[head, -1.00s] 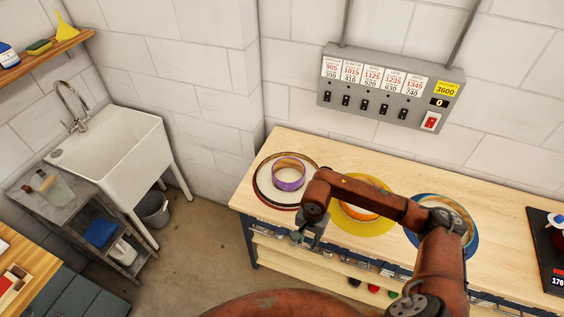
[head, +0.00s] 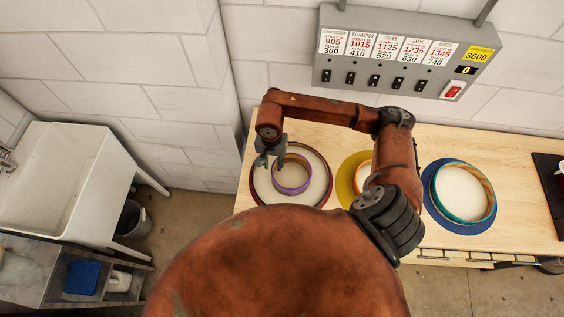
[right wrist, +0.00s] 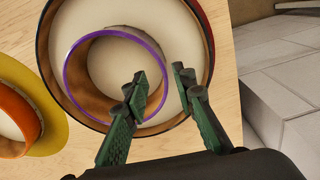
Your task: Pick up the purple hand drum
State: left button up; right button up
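The purple hand drum (head: 306,184), a small ring with a purple rim, rests on the pale face of a larger drum with a dark red rim (head: 329,186) at the bench's left end. My right gripper (head: 270,161) is at the purple drum's left side. In the right wrist view the gripper (right wrist: 160,76) is open. One finger is over the purple drum's (right wrist: 67,82) inside and the other is beyond its wall. I cannot tell how far down the fingers reach. My left gripper is not in view.
A yellow drum (head: 348,176) with an orange ring stands to the right, partly hidden by my right arm. A blue drum with a teal ring (head: 436,190) is further right on the wooden bench (head: 520,190). A grey switch panel (head: 400,58) hangs on the wall behind.

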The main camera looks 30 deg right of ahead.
aim_at(272, 171)
jog(key=shift+w+f, duration=0.15)
jog(key=shift+f, duration=0.4)
jog(key=shift+f+p, duration=0.35)
jog(key=shift+f, duration=0.5)
jog(key=f, duration=0.2)
jog(key=f+p, duration=0.1)
jog(key=f, duration=0.2)
jog(key=shift+w, duration=0.2)
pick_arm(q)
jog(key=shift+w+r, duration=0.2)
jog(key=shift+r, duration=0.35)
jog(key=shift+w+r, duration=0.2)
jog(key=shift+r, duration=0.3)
pick_arm(e)
jog(key=shift+c, duration=0.4)
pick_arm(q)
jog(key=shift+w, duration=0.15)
pick_arm(e)
jog(key=shift+r, duration=0.1)
grip_shut()
